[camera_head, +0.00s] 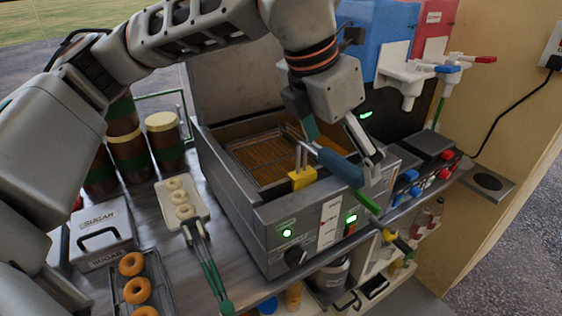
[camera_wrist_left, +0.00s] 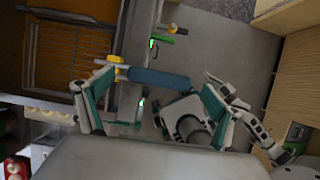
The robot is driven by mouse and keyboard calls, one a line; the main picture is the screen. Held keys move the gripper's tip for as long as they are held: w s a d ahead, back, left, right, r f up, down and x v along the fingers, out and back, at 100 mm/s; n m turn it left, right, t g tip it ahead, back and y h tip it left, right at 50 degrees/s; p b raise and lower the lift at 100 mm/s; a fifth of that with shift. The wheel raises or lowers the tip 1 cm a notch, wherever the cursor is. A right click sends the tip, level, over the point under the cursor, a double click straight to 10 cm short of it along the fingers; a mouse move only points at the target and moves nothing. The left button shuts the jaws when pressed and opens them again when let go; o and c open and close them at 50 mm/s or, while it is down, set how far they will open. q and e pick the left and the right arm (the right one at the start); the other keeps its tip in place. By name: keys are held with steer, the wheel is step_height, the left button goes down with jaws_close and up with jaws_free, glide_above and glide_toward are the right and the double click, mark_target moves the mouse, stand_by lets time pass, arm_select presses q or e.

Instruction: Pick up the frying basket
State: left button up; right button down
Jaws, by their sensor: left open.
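The frying basket (camera_head: 268,158) is a wire basket sitting in the open fryer (camera_head: 290,228), over brown oil. Its thick blue handle (camera_head: 340,166) sticks out over the fryer's front, with a yellow piece (camera_head: 302,179) at its inner end. Part of the basket's wire (camera_wrist_left: 70,50) also shows there. My right gripper is not in view.
A doughnut tray (camera_head: 165,203), tongs (camera_head: 207,265) and a sugar box (camera_head: 100,240) stand left of the fryer. Brown jars (camera_head: 165,140) are behind. Blue and red dispensers (camera_head: 378,40) stand at the back right. A green lever (camera_head: 367,203) juts from the fryer's front below the handle.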

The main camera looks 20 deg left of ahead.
arm_select(q)
steer(key=shift+c, duration=0.4)
steer(key=c, duration=1.9)
steer(key=shift+r, duration=0.1)
